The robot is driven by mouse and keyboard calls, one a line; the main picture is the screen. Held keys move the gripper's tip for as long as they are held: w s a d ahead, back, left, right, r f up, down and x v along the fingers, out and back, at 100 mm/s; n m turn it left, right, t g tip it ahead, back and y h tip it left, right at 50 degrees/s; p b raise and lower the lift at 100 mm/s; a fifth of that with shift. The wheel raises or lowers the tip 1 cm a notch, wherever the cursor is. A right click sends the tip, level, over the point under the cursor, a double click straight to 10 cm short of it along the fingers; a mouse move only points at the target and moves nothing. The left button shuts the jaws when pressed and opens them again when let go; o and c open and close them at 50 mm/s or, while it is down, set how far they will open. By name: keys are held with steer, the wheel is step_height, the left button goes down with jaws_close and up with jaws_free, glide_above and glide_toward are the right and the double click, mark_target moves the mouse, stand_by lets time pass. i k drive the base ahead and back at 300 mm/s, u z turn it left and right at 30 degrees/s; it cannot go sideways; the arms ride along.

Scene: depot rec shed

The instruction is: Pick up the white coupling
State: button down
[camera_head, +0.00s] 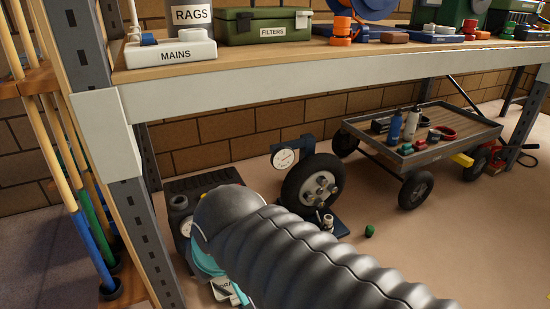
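I cannot make out a white coupling with certainty. A small pale fitting (328,221) stands on a dark base on the floor beside the black wheel, too small to identify. Another small white piece (135,33) is on top of the white box marked MAINS (170,54) on the shelf. My grey ribbed arm covers the lower middle of the view and hides the floor behind it. My gripper does not show clearly, and I see nothing held.
The wooden shelf (215,68) with its pale front beam runs overhead, its dark post (133,215) at left. A wheel with a gauge (313,186) stands under it. A loaded cart (455,138) is at right. A small green piece (370,231) lies on open floor.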

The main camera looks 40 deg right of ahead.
mark_target(328, 221)
steer(key=z, duration=2.2)
steer(key=k, duration=0.55)
steer(key=z, duration=1)
steer(key=i, duration=1.9)
steer(key=u, duration=1.4)
steer(key=i, duration=0.65)
steer(key=u, duration=0.75)
